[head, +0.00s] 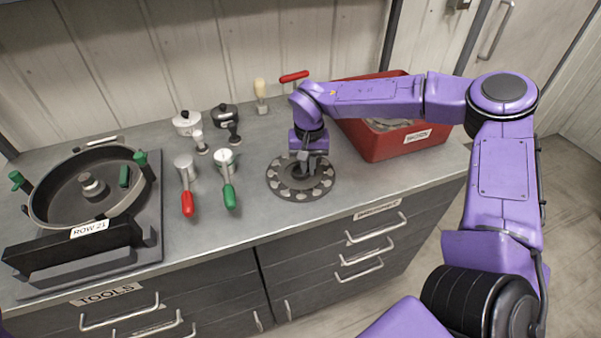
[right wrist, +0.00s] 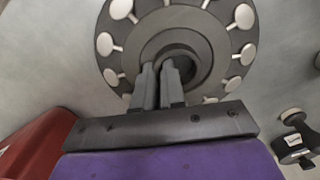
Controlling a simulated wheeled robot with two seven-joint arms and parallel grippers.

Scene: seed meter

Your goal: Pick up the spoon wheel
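The spoon wheel (head: 286,187) is a dark grey disc with pale round spoons around its edge, lying flat on the grey counter. It fills the top of the right wrist view (right wrist: 212,50), where its raised hub ring has a dark central hole. My right gripper (head: 304,163) points down over the hub. In the right wrist view its two fingers (right wrist: 158,72) are close together with a narrow gap, at the near side of the hub ring by the hole. I cannot tell whether they press on the ring. My left gripper is out of view.
A red bin (head: 385,147) stands behind and right of the wheel. A red-handled tool (head: 187,200) and a green-handled tool (head: 229,193) lie to its left, with small canisters behind. A round seed meter housing (head: 50,205) sits at far left. The counter's front edge is close.

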